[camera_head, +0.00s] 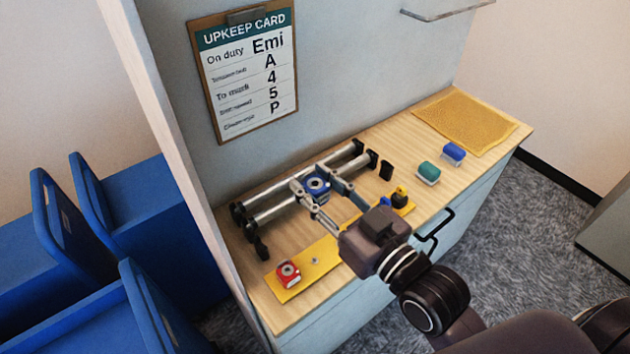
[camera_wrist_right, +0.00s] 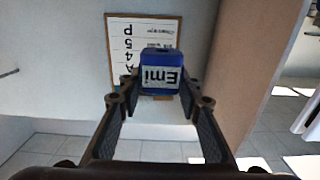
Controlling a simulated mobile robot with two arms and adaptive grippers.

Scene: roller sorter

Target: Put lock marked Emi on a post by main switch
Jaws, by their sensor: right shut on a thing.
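My right gripper (camera_head: 322,192) is shut on a blue lock (camera_head: 317,187). In the right wrist view the lock (camera_wrist_right: 160,72) sits between the fingertips, its white label reading "Emi" upside down. In the head view the gripper holds it in front of the rollers. A yellow plate (camera_head: 309,270) lies along the table's front edge. A red lock (camera_head: 288,272) is at its left end, and a small bare metal post (camera_head: 315,260) stands to its right. A black-and-yellow switch (camera_head: 400,195) is at the plate's right end, with a small blue piece (camera_head: 384,202) beside it. My left gripper is not in view.
A roller frame (camera_head: 268,215) stands behind the plate. Green (camera_head: 428,173) and blue (camera_head: 453,153) blocks and a yellow mat (camera_head: 466,122) are at the right of the table. An upkeep card (camera_head: 246,75) reading "Emi" hangs on the wall. Blue bins (camera_head: 125,210) stand at left.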

